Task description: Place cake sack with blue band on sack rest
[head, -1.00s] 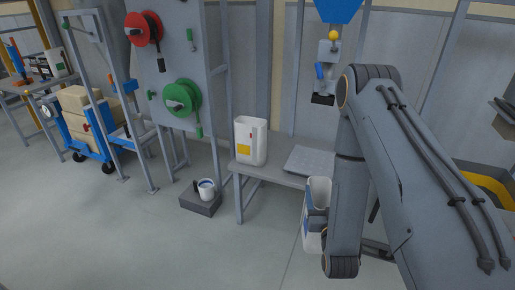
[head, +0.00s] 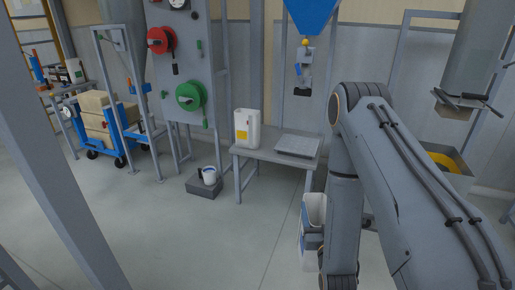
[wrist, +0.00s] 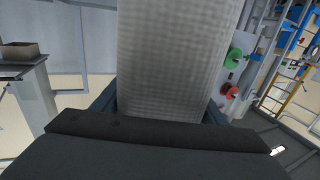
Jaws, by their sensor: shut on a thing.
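My gripper (head: 313,241) is shut on a pale sack (head: 314,212), low in front of me and partly hidden behind my arm. A little blue shows on the sack near the gripper. In the wrist view the woven, off-white side of the sack (wrist: 175,60) fills the middle, between the gripper's fingers (wrist: 160,110). No band shows there. A grey bench (head: 252,156) stands beyond, with a flat grey plate (head: 298,146) on its right part. I cannot tell whether this plate is the sack rest.
A white container with a yellow label (head: 247,128) stands on the bench's left part. A blue cart (head: 127,135) carries boxes. A grey post (head: 60,140) crosses the near left. Floor before the bench is clear.

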